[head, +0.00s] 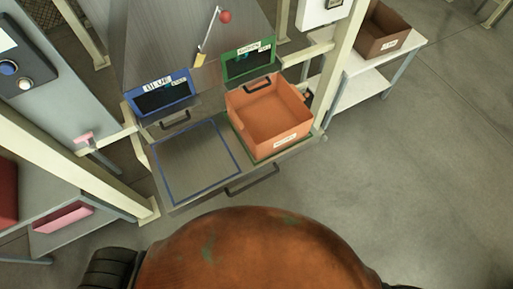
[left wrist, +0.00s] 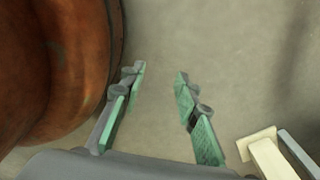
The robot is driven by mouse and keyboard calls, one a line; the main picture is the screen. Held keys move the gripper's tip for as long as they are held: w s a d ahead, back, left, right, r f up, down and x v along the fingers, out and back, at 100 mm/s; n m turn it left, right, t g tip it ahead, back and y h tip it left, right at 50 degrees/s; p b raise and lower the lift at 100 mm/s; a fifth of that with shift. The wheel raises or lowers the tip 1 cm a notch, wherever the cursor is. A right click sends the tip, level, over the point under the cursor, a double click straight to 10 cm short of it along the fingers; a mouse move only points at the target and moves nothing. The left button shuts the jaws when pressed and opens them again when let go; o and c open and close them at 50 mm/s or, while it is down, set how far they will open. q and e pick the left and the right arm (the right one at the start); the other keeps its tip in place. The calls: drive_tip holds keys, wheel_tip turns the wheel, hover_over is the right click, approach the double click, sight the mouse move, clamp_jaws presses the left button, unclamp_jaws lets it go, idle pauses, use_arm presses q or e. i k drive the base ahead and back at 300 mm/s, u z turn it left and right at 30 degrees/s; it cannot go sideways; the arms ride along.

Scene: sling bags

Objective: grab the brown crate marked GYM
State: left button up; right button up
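A brown open crate (head: 372,38) sits on a white table at the upper right of the head view. It has a small white label (head: 389,44) on its front, too small to read surely. My left gripper (left wrist: 160,74) shows in the left wrist view, open, with its two green-padded fingers apart and nothing between them but floor. It is well away from the brown crate. My right gripper is not in view.
An orange crate (head: 238,106) stands in the green-outlined spot of a metal bench (head: 172,195); the blue-outlined spot (head: 195,160) is empty. A post (head: 338,62) stands left of the white table (head: 352,99). A pink crate (head: 62,219) is at lower left. Floor (head: 430,170) at right is clear.

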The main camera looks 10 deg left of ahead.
sight(383, 30)
drive_tip(key=z, duration=0.15)
drive_tip(key=k, duration=0.35)
drive_tip(key=z, duration=1.6)
drive_tip(key=i, duration=3.95)
drive_tip(key=u, duration=1.25)
